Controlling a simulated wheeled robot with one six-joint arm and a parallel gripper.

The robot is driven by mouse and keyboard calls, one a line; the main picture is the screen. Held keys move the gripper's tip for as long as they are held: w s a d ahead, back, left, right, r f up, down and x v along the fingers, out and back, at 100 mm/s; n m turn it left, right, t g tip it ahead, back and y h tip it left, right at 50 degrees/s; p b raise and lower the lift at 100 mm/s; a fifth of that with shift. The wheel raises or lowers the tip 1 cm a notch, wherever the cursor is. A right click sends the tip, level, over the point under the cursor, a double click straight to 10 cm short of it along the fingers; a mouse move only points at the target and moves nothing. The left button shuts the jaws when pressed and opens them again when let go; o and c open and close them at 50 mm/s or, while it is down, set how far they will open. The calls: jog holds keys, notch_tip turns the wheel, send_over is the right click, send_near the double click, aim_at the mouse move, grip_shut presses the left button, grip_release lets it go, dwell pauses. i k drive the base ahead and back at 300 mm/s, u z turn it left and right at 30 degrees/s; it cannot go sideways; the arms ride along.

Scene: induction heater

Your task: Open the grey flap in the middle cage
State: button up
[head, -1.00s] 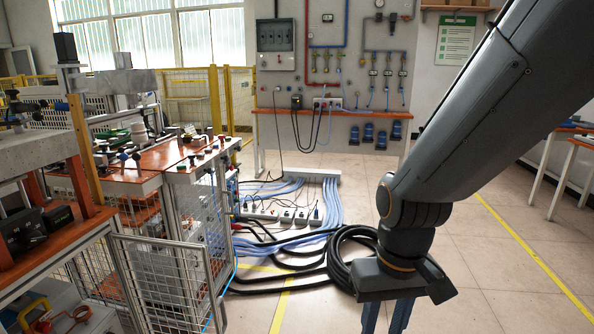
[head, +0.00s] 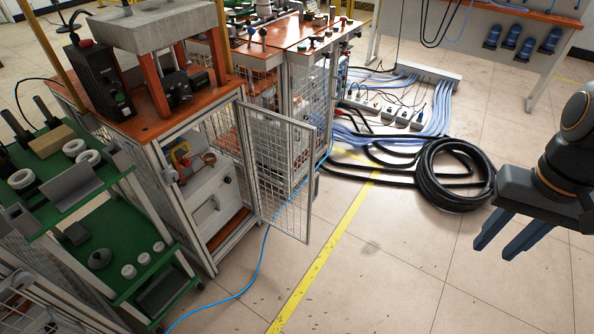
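The cage (head: 168,190) with an open mesh door (head: 277,170) stands left of centre, under an orange worktop. I take it as the middle cage. Inside is a light grey box with a grey front panel (head: 210,208) bearing a small handle; this appears to be the flap, and it looks shut. A yellow-handled item and a copper-coloured coil (head: 209,158) show above it. My gripper (head: 494,253) is at the right edge, far from the cage. Its two blue fingers are apart, pointing down-left, with nothing between them.
A green shelf trolley (head: 75,225) with several parts stands left of the cage. A coiled black hose (head: 455,175) lies between the cages and my gripper. A blue cable (head: 262,255) crosses the floor. The floor (head: 390,270) in front is largely clear.

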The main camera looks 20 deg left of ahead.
aim_at(208, 208)
jog(key=i, duration=3)
jog(key=u, duration=3.7)
jog(key=k, duration=0.35)
jog(key=z, duration=0.55)
jog(key=i, duration=0.25)
jog(key=u, duration=0.15)
